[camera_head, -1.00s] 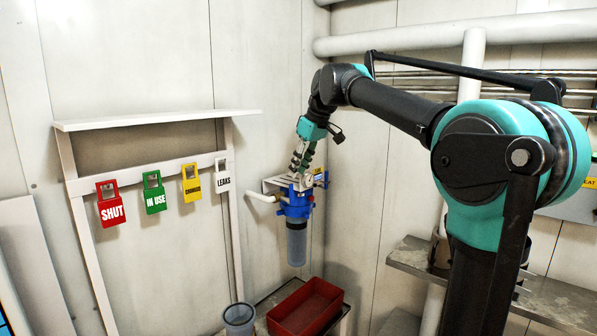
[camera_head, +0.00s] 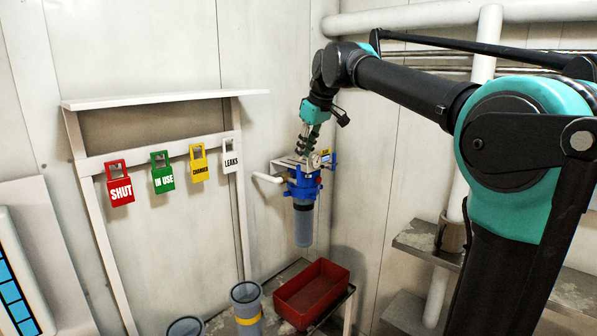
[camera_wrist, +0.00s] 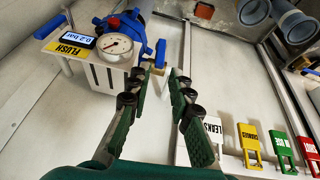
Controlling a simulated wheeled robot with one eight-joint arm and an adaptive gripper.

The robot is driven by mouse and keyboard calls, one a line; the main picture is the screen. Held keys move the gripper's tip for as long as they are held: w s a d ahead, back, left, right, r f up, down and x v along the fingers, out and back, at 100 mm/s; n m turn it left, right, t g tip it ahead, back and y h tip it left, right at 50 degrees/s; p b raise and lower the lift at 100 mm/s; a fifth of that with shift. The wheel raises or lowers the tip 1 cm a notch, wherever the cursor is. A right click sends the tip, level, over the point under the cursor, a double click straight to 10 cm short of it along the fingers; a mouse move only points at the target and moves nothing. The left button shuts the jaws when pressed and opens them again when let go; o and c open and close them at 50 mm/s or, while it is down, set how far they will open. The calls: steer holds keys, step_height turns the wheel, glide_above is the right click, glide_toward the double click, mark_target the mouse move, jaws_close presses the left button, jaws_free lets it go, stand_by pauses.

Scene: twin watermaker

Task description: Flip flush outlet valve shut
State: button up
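The filter unit has a blue head (camera_head: 303,186) over a clear grey bowl (camera_head: 303,225), on a white wall bracket. In the wrist view its white bracket (camera_wrist: 108,75) carries a yellow FLUSH label (camera_wrist: 70,49), a small pressure display (camera_wrist: 78,37) and a round gauge (camera_wrist: 114,45). One blue lever (camera_wrist: 160,52) stands upright just beyond my fingertips; another blue lever (camera_wrist: 50,27) is at the bracket's left end. I cannot tell which is the flush outlet valve. In the head view my gripper (camera_head: 305,145) is above the bracket.
A shelf frame (camera_head: 165,98) with hanging tags SHUT (camera_head: 120,190), IN USE (camera_head: 162,180), a yellow tag (camera_head: 199,172) and LEAKS (camera_head: 231,158) is left. Below are a red tray (camera_head: 312,290) and grey cups (camera_head: 246,306). Pipes run along the right wall.

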mark_target(300, 167)
steer(key=x, duration=0.7)
steer(key=shift+w+a+f, duration=0.15)
steer(key=shift+f, duration=0.2)
jaws_close()
